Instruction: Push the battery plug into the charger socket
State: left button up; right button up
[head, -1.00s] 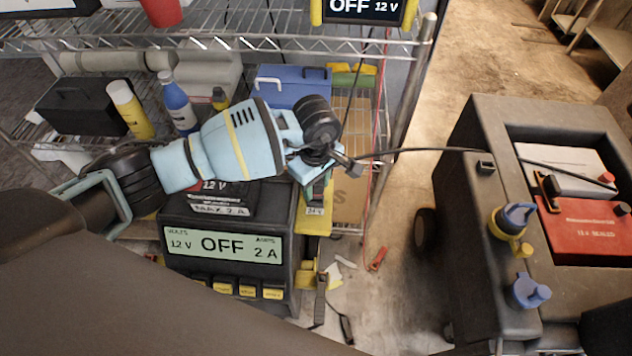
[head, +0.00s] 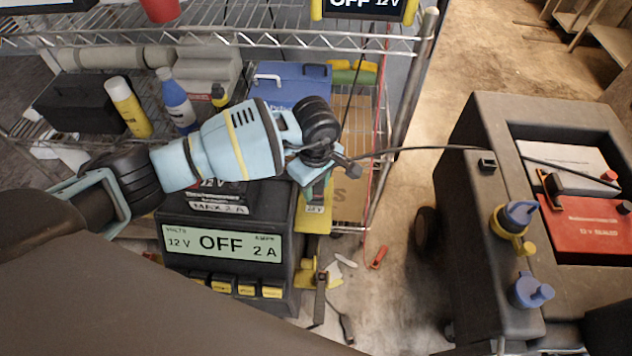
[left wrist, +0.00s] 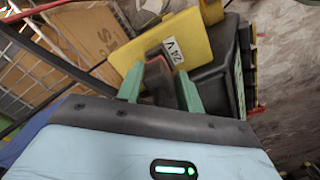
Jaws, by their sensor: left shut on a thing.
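My left gripper (head: 318,184) is above the right side of the black charger (head: 276,222), whose display reads OFF, 12 V, 2 A. In the left wrist view its green fingers (left wrist: 160,88) are shut on a dark grey and reddish-brown plug (left wrist: 158,76). A black cable (head: 430,149) runs from the gripper to the battery cart on the right. A yellow plate with a 24 V label (left wrist: 175,46) is just beyond the plug; it shows below the gripper in the head view (head: 318,218). I cannot tell whether plug and plate touch. My right gripper is not in view.
A yellow fitting (head: 306,272) is low on the charger's right side. The wire shelf (head: 220,45) behind holds bottles and a blue box (head: 290,82). The black cart (head: 470,200) with a red battery (head: 585,231) stands right.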

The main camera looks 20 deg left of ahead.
pick_arm(q)
jog(key=shift+f+b, duration=0.5)
jog(key=shift+f, duration=0.25)
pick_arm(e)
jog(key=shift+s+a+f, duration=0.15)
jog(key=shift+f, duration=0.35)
pick_arm(q)
jog(key=o, duration=1.2)
jog(key=shift+c, duration=0.2)
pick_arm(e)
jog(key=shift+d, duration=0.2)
pick_arm(q)
notch_tip(320, 180, up, 7)
jog(key=shift+f+p, duration=0.1)
jog(key=shift+p, duration=0.2)
jog(key=shift+r, duration=0.55)
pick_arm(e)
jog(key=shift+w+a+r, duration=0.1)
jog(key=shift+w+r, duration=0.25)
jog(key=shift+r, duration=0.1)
